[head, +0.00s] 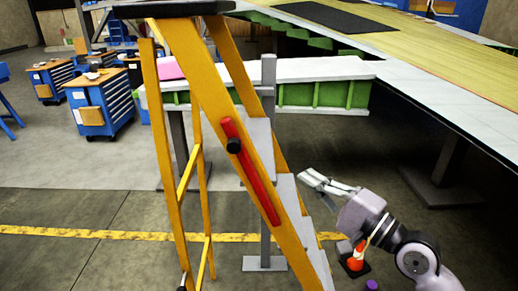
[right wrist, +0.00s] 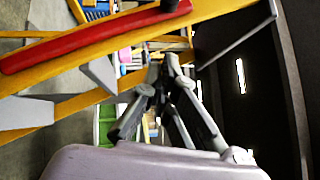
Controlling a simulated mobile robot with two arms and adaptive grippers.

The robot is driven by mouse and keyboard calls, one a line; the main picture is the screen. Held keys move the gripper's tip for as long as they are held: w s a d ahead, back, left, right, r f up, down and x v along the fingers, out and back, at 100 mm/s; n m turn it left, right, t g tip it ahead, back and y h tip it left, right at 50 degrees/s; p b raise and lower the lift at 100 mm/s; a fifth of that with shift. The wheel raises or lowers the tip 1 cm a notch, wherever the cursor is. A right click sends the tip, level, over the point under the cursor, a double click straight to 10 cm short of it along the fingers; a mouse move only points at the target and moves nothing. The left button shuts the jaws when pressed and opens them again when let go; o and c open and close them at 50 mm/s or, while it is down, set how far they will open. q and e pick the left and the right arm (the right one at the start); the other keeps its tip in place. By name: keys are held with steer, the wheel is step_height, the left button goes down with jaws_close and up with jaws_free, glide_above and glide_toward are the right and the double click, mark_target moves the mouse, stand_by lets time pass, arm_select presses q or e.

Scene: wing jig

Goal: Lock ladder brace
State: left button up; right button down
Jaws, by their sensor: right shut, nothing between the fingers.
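The yellow stepladder (head: 205,75) stands upright in the middle of the head view. A red brace (head: 250,172) with a black knob (head: 233,146) lies along its slanted side rail. The red brace also crosses the upper left of the right wrist view (right wrist: 80,44), with the black knob (right wrist: 170,5) at the top edge. My right gripper (head: 308,180) is to the right of the ladder steps, apart from the brace. Its fingers (right wrist: 163,65) are shut and empty in the right wrist view. My left gripper is not in view.
A wing panel (head: 430,85) extends over the right side, with a grey and green beam (head: 310,72) below it. An orange cone (head: 355,262) stands on the floor behind my right arm. Blue tool carts (head: 115,95) stand at the back left.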

steer(key=shift+w+a, duration=0.1)
steer(key=p+x, duration=0.2)
steer(key=x, duration=0.2)
steer(key=s+a+p+x, duration=0.1)
steer(key=p+x, duration=0.1)
steer(key=x, duration=0.2)
steer(key=s+a+p+x, duration=0.1)
steer(key=p+x, duration=0.1)
steer(key=x, duration=0.2)
steer(key=shift+w+a+r, duration=0.15)
steer(key=shift+a+r, duration=0.05)
steer(key=shift+r, duration=0.05)
steer(key=shift+w+f, duration=0.1)
steer(key=shift+w, duration=0.1)
